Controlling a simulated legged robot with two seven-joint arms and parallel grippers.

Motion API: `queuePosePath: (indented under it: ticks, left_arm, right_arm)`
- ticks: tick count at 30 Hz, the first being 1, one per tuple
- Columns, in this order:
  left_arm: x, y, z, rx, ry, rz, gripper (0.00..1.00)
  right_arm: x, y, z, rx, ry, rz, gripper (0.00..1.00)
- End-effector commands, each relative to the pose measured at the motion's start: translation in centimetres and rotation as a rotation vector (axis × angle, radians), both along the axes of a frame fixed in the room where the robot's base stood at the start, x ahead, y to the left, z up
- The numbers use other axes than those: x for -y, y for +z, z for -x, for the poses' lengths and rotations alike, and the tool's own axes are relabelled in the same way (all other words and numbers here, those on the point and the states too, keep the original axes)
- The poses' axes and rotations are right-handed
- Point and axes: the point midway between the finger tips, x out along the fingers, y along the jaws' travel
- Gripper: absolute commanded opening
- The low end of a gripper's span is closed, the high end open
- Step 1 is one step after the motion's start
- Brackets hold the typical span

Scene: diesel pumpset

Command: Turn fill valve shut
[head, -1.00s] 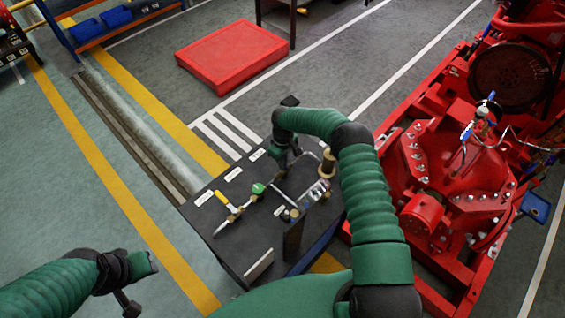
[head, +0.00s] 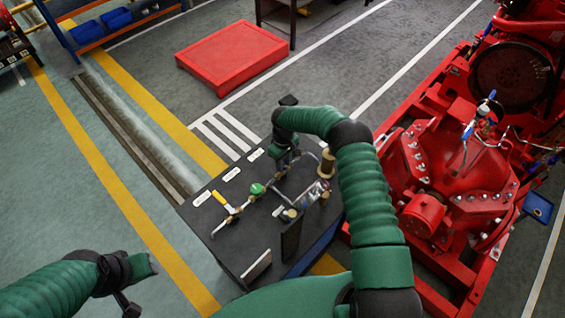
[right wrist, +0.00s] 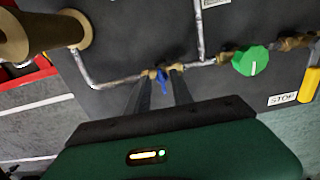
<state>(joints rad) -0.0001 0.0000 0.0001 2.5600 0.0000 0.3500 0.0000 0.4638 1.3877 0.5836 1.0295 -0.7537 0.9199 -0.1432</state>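A dark bench panel (head: 228,255) carries a pipe run with valves. A small blue valve handle (right wrist: 162,80) sits on the pipe in the right wrist view, at a brass fitting. My right gripper (right wrist: 163,82) has its two dark fingers apart, one on each side of the blue handle, with some gap showing. In the head view my right gripper (head: 284,168) is over the panel's far part and hides the blue handle. A green knob (right wrist: 250,60) and a yellow lever (right wrist: 310,85) are further along the pipe. My left gripper (head: 128,302) is away from the panel, its fingers unclear.
A brass-coloured post (right wrist: 40,35) stands near the pipe's bend. A red pump (head: 440,190) is right of my right arm. A red block (head: 232,55) lies on the floor beyond the bench. Open floor lies left of the bench.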

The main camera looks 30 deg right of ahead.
Motion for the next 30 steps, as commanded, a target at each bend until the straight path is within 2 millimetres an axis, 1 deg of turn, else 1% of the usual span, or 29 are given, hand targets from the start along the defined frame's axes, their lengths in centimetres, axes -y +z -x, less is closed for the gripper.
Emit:
queuePosePath:
  ticks: [7,11,14,21,24,27,30]
  left_arm:
    - [0.0,0.0,0.0,0.000,0.000,0.000,0.36]
    - [0.0,-0.3,0.0,0.000,0.000,0.000,0.36]
    - [0.0,-0.9,0.0,0.000,0.000,0.000,0.36]
    - [0.0,-2.3,0.0,0.000,0.000,0.000,0.36]
    - [0.0,-2.7,0.0,0.000,0.000,0.000,0.36]
    - [0.0,-3.0,0.0,0.000,0.000,0.000,0.36]
    - [0.0,-3.0,0.0,0.000,0.000,0.000,0.36]
  right_arm:
    - [-0.1,0.1,-0.2,0.004,0.001,-0.001,0.27]
    - [0.0,1.4,-0.3,0.007,0.001,0.000,0.27]
    - [0.1,3.5,-0.3,0.009,0.000,0.001,0.27]
    - [0.1,10.6,-0.3,0.009,0.000,0.000,0.27]
    - [0.1,13.2,-0.3,0.006,0.000,0.000,0.27]
    - [0.1,15.1,-0.3,0.005,0.000,-0.001,0.27]
    - [0.1,16.3,-0.3,0.003,0.000,-0.002,0.27]
